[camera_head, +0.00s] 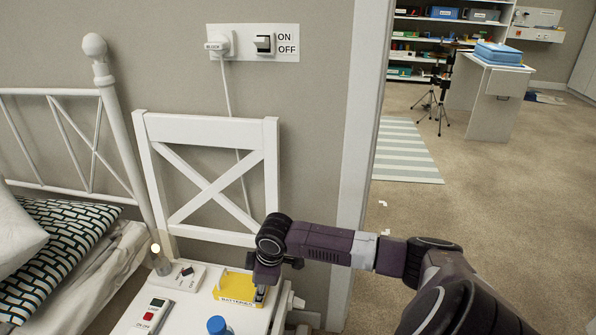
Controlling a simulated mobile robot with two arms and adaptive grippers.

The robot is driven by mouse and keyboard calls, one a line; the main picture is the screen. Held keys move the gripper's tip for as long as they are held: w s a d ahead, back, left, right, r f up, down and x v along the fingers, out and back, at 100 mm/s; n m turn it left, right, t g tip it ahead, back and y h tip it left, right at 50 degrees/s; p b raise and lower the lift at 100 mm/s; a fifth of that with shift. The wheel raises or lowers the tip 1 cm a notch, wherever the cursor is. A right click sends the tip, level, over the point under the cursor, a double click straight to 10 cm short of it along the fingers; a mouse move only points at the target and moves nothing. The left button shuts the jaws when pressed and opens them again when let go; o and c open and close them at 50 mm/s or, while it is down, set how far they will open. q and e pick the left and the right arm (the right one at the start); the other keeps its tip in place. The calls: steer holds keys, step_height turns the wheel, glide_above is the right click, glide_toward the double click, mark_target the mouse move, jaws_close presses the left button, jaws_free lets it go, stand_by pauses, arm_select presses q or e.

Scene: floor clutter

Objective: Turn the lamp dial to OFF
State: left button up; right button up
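The lamp (161,265) stands on the white bedside surface. It has a small glowing bulb (155,248) on a short grey post. Beside the post is a pale base plate (198,276) labelled LAMP, with a small dark dial (187,270) on it. The dial's exact setting is too small to read. My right gripper (261,293) points down at the right end of the yellow batteries tray, to the right of the dial and apart from it. Its fingers are small and partly hidden, so I cannot tell whether they are open. My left gripper is not in view.
The yellow batteries tray (236,301) lies between the lamp base and my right gripper. A device with a red button (148,317) and a blue-capped bottle (217,326) are near the front. The white chair back (208,120) rises behind.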

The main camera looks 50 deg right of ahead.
steer(key=s+d+f+h, duration=0.2)
steer(key=s+d+f, duration=0.1)
steer(key=s+d, duration=0.2)
steer(key=shift+s+d+f+h, duration=0.3)
steer(key=shift+s+d+f, duration=0.1)
steer(key=shift+s, duration=0.6)
steer(key=shift+o, duration=0.6)
steer(key=shift+a, duration=0.1)
